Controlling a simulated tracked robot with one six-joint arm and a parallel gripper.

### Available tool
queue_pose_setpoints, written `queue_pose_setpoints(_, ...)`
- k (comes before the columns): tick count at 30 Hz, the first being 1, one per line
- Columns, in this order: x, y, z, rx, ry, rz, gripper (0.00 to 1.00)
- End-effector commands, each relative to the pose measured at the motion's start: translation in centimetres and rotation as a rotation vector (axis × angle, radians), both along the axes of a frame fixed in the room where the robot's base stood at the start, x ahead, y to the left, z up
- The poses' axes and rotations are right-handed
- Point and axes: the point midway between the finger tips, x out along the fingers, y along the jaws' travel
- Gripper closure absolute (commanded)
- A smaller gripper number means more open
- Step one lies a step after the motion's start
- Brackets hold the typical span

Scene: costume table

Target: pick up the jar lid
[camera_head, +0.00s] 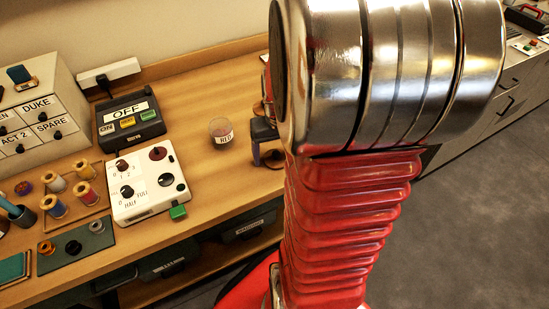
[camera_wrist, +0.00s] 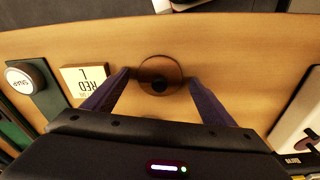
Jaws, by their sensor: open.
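The jar lid, a round brown disc (camera_wrist: 150,66) with a dark knob, lies on the wooden table in the wrist view. My gripper (camera_wrist: 160,77) is open, with its two dark purple fingers on either side of the lid and a gap at each side. I cannot tell the height of the fingertips above the table. In the head view my gripper (camera_head: 262,156) shows small at the table's right part, partly hidden by my arm. The lid cannot be told clearly there.
A cream RED L card (camera_wrist: 86,78) and a round SNAP tin (camera_wrist: 22,79) lie left of the lid in the wrist view. A white control box (camera_head: 148,184), a black OFF panel (camera_head: 130,121) and thread spools (camera_head: 85,193) fill the table's left. Bare wood surrounds the lid.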

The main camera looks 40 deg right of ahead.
Motion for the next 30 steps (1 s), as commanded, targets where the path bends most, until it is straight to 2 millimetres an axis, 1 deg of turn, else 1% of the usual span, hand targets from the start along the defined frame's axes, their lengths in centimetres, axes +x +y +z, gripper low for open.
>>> queue_pose_setpoints(8, -0.01, -0.03, 0.03, 0.0, 0.0, -0.001, 0.22)
queue_pose_setpoints(26, -0.02, -0.03, 0.03, 0.0, 0.0, -0.001, 0.64)
queue_pose_setpoints(27, -0.01, -0.04, 0.04, 0.0, 0.0, -0.001, 0.66)
queue_pose_setpoints(30, -0.01, -0.04, 0.04, 0.0, 0.0, -0.001, 0.66)
